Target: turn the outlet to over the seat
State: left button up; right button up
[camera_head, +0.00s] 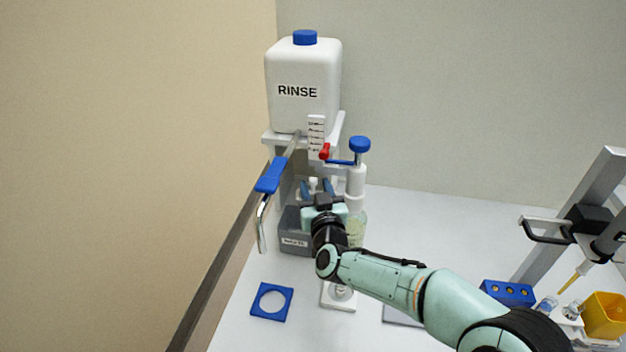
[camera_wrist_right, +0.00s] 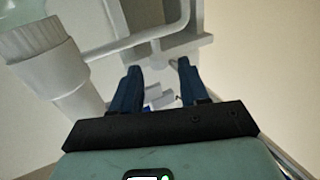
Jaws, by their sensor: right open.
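The outlet is a bent metal spout (camera_head: 262,225) with a blue grip (camera_head: 271,175), at the left of the rinse stand in the head view. Its tip hangs down above the bench's left side. A blue square plate with a round hole (camera_head: 286,309) lies on the bench; a white plate with a round piece (camera_head: 340,295) lies right of it. I cannot tell which is the seat. My right gripper (camera_head: 318,186) is open in front of the stand, to the right of the blue grip. Its two dark fingers (camera_wrist_right: 158,82) hold nothing in the wrist view. My left gripper is out of view.
A white RINSE tank (camera_head: 302,85) stands on the stand, with a red lever (camera_head: 325,151) and a blue-knobbed pump (camera_head: 359,145) nearby. A grey labelled box (camera_head: 294,240) sits below. A blue rack (camera_head: 508,292) and yellow bin (camera_head: 604,314) stand at right.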

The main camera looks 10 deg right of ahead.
aim_at(313, 182)
jog(key=shift+w, duration=1.85)
grip_shut()
jog(key=shift+s, duration=0.1)
